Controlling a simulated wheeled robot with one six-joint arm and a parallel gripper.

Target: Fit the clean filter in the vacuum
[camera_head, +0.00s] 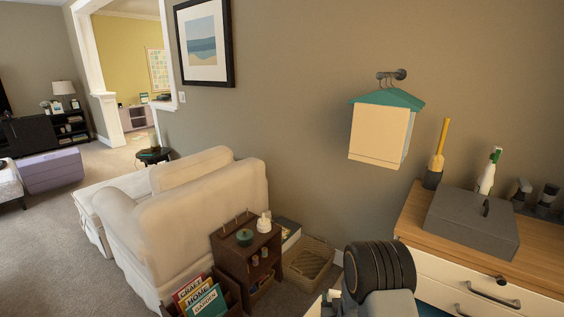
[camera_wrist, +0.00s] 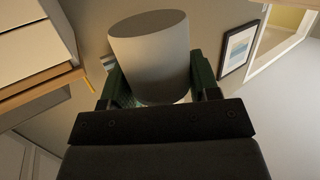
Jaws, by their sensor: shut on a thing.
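In the wrist view, my gripper (camera_wrist: 160,88) has its two dark green fingers on either side of a plain grey cylinder (camera_wrist: 150,45), which looks like the filter. The fingers are shut on it, and its upper end tilts up beyond them. The cylinder's lower end is partly hidden behind the gripper body. I cannot tell from its surface whether it is clean. In the head view my gripper and the cylinder are not clearly seen; part of my arm shows at the bottom. I cannot make out a vacuum in either view.
A wood-topped white dresser (camera_head: 418,222) stands at right, bearing a lidded grey box (camera_head: 470,228) and upright tools. A cream holder with a teal top (camera_head: 380,135) hangs on the wall. A brown shelf (camera_head: 235,265), basket (camera_head: 310,262) and cream armchair (camera_head: 205,220) stand left of my arm.

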